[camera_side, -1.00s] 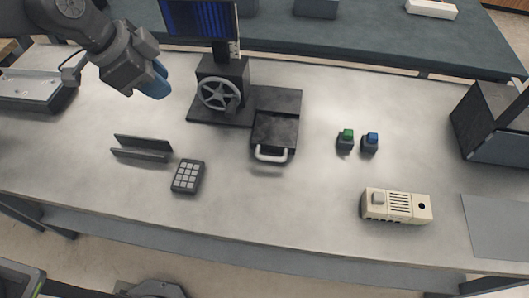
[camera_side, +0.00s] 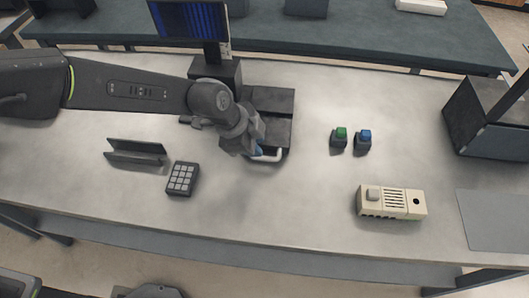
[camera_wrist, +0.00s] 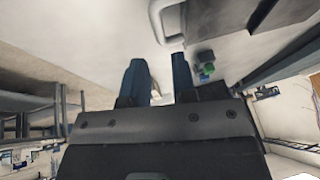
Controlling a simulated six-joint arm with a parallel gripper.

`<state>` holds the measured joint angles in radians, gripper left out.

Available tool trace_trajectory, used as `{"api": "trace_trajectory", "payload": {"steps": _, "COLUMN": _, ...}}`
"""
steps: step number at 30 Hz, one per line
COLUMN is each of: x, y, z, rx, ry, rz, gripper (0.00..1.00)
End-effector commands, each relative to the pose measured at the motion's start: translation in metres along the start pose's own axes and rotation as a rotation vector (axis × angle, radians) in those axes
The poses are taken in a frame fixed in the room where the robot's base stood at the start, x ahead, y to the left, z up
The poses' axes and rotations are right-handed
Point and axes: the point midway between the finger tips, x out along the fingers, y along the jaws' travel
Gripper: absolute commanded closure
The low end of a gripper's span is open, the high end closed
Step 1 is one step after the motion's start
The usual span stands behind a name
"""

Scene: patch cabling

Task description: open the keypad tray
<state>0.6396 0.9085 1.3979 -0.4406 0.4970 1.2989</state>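The tray (camera_side: 278,134) is a dark box with a pale, U-shaped handle (camera_side: 269,156) on its near side, at the middle of the table in the side view. My gripper (camera_side: 258,151) is at the left end of the handle, and my arm hides part of the tray. In the wrist view the handle (camera_wrist: 156,22) lies just past the blue fingertips of my gripper (camera_wrist: 159,66). The fingers are apart with nothing seen held between them. Whether they touch the handle cannot be told. A grey keypad (camera_side: 182,179) lies on the table to the left.
A dark slotted holder (camera_side: 135,152) stands left of the keypad. Green (camera_side: 339,138) and blue (camera_side: 363,140) button blocks are right of the tray. A beige box (camera_side: 391,202) sits at the front right. The table in front of the handle is clear.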

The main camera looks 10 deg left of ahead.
Motion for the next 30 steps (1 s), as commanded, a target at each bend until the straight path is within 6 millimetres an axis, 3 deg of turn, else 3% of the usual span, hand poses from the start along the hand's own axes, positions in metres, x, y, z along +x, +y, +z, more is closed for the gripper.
{"api": "trace_trajectory", "payload": {"steps": 3, "x": 0.025, "y": 0.001, "z": 0.001, "rx": 0.000, "ry": -0.002, "rz": 0.002, "gripper": 0.75}}
{"api": "trace_trajectory", "payload": {"steps": 9, "x": 0.051, "y": 0.000, "z": 0.000, "rx": 0.000, "ry": -0.001, "rz": 0.001, "gripper": 0.75}}
{"api": "trace_trajectory", "payload": {"steps": 22, "x": 0.060, "y": 0.000, "z": 0.000, "rx": -0.001, "ry": 0.000, "rz": 0.000, "gripper": 0.75}}
{"api": "trace_trajectory", "payload": {"steps": 30, "x": 0.060, "y": 0.000, "z": 0.000, "rx": -0.001, "ry": -0.001, "rz": 0.000, "gripper": 1.00}}
